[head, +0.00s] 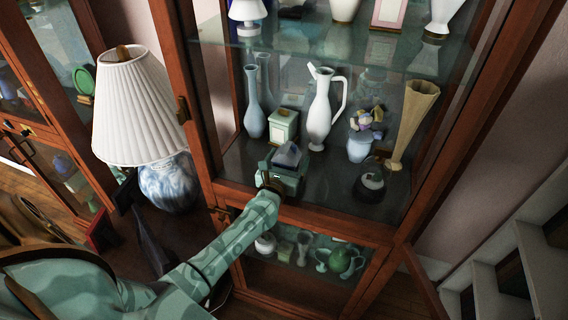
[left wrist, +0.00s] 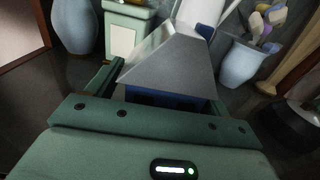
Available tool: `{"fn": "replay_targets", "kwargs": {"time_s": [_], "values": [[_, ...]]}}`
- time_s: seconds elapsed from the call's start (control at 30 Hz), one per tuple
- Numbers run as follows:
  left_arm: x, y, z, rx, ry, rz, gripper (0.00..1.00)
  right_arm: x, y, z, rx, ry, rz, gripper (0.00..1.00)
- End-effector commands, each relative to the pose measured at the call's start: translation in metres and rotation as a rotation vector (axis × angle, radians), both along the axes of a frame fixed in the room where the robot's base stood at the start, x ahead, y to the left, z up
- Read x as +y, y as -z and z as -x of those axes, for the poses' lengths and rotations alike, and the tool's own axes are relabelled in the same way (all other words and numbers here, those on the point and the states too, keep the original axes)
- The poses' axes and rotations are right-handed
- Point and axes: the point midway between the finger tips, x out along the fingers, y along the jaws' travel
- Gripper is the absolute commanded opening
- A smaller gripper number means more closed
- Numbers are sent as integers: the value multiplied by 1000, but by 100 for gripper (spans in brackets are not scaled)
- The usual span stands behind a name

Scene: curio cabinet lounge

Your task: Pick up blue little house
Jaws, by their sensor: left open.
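The little house (head: 288,154) has a grey pitched roof and a dark blue body, and it stands on the cabinet's middle shelf. In the left wrist view the house (left wrist: 172,62) fills the middle, its roof in plain sight and its lower body partly hidden by my gripper. My left gripper (head: 283,170) reaches into the cabinet at the house. In the left wrist view its open green jaws (left wrist: 160,88) lie on either side of the house; whether they touch it I cannot tell. My right gripper is not in view.
A pale green box (head: 283,127) and a blue vase (head: 254,103) stand behind left. A white pitcher (head: 321,110) stands behind, a flower vase (head: 360,145) and dark round object (head: 370,183) to the right. A glass shelf (head: 300,38) spans above. A lamp (head: 135,110) stands left.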

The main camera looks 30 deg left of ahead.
Motion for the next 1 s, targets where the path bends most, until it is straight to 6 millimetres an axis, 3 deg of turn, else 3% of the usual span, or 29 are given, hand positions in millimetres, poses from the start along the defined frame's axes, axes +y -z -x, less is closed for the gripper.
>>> {"fn": "replay_targets", "kwargs": {"time_s": [0.27, 0.4, 0.47, 0.77, 1.0], "values": [[1, 0, -4, 0, 0, -1, 77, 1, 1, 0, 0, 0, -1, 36], [1, 0, -4, 0, 0, -1, 38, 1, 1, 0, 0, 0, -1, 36], [1, 0, -4, 0, 0, -1, 26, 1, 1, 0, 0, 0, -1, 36], [1, -3, -4, -1, 0, 0, 26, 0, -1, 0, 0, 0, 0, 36], [1, -35, -4, -5, 0, 2, 26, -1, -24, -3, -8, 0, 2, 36]]}}
